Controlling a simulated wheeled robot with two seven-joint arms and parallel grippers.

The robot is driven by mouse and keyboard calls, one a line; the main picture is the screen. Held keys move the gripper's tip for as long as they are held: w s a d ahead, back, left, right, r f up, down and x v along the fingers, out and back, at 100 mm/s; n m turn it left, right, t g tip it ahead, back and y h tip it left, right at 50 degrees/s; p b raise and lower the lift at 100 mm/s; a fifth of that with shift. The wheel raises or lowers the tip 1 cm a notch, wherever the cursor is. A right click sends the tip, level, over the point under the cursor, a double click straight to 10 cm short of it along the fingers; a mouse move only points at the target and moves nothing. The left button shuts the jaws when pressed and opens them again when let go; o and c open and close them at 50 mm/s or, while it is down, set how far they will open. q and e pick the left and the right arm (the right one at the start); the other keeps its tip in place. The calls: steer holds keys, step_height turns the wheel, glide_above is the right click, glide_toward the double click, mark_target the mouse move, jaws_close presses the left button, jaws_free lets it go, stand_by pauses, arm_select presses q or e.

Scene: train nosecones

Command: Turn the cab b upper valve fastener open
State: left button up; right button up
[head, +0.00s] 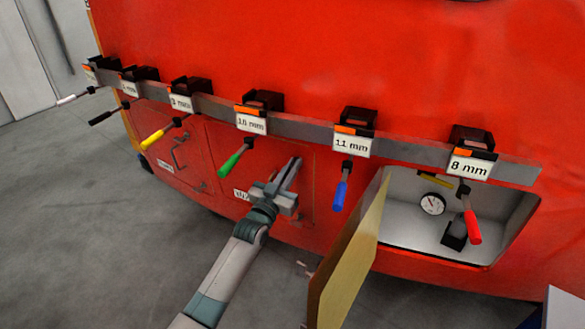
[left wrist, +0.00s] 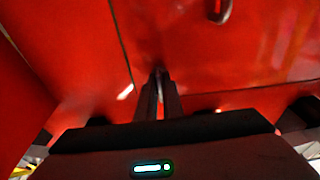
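My left gripper (head: 291,176) is in front of a closed red hatch panel (head: 308,212) on the train nose, between the green and blue tools. In the left wrist view the fingers of this gripper (left wrist: 158,80) lie close together, pointing at the red surface near a dark panel seam. A thin pale strip shows between the fingertips; I cannot tell whether it is a thing held or a gap. No fastener can be made out clearly; a small bright spot (left wrist: 126,91) shows left of the fingers. My right gripper is not in view.
A grey rail (head: 306,131) with labelled tool holders runs above, with a green-handled tool (head: 231,161) and a blue-handled tool (head: 340,195) hanging near my arm. An open hatch door (head: 350,268) sticks out right of it, beside a compartment with a gauge (head: 432,204). A curved handle (left wrist: 222,12) is above.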

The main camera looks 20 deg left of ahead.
arm_select(q)
steer(key=shift+o, duration=1.4)
